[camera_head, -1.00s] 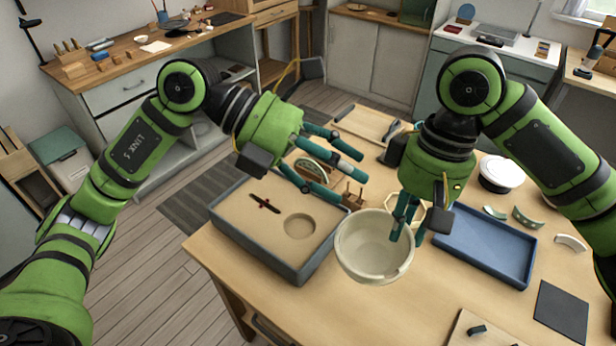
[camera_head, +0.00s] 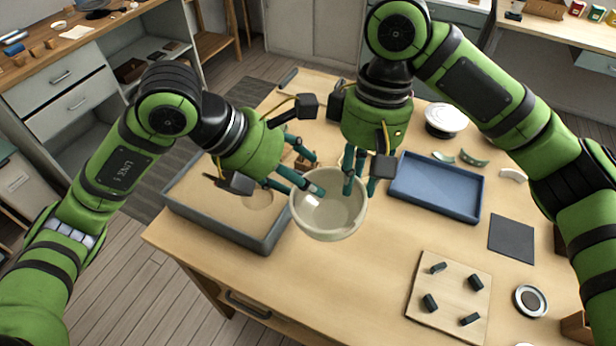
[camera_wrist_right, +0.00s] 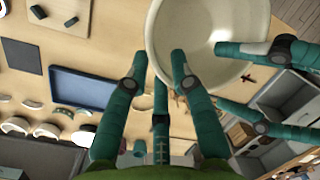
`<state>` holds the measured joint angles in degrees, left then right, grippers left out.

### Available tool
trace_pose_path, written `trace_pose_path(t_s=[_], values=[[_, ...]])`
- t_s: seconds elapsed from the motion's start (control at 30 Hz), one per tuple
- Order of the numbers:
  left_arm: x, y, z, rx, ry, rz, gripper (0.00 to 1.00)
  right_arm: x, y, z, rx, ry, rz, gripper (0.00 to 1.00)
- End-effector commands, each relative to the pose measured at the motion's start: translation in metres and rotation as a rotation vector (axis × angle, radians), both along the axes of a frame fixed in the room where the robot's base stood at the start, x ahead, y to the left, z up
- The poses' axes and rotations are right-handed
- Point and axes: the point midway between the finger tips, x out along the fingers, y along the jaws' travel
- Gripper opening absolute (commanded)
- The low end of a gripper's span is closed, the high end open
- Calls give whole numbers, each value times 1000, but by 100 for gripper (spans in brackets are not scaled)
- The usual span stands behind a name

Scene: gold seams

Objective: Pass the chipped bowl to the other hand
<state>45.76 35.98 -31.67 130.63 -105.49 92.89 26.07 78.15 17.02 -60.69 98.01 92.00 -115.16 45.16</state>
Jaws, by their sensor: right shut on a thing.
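The cream bowl (camera_head: 330,222) is upright in the middle of the head view, held above the table. My right gripper (camera_head: 359,188) is shut on its right rim, and the bowl (camera_wrist_right: 205,20) fills the top of the right wrist view. My left gripper (camera_head: 312,172) comes in from the left with its fingers spread at the bowl's left rim. One left finger reaches over the bowl's inside, and another is outside the rim; contact is unclear. The chip is not clear in the current views.
A sand-filled grey tray (camera_head: 268,246) lies left of the bowl. A blue tray (camera_head: 436,212) lies to the right, with pale shards (camera_head: 473,160) behind it. A wooden board with dark pegs (camera_head: 448,292) and a dark mat (camera_head: 511,238) are at the right. The table front is clear.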

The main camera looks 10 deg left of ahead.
Motion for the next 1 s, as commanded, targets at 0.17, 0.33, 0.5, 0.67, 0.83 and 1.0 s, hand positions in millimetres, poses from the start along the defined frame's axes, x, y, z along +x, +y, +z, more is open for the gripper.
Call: trace_pose_path(t_s=[0.17,0.33,0.5,0.67,0.83,1.0], values=[[5,-12,-15,-2,2,-1,61,0,0,1,1,0,0,0],[7,-15,-20,-1,0,0,61,0,0,1,1,0,0,0],[7,-16,-20,-1,-1,0,61,0,0,1,1,0,0,0],[7,-15,-20,-1,0,1,21,0,0,1,1,0,0,0],[7,-15,-20,-2,0,2,2,0,1,1,2,0,1,0],[7,-16,-19,-4,-1,4,0,-1,1,1,4,1,1,52]])
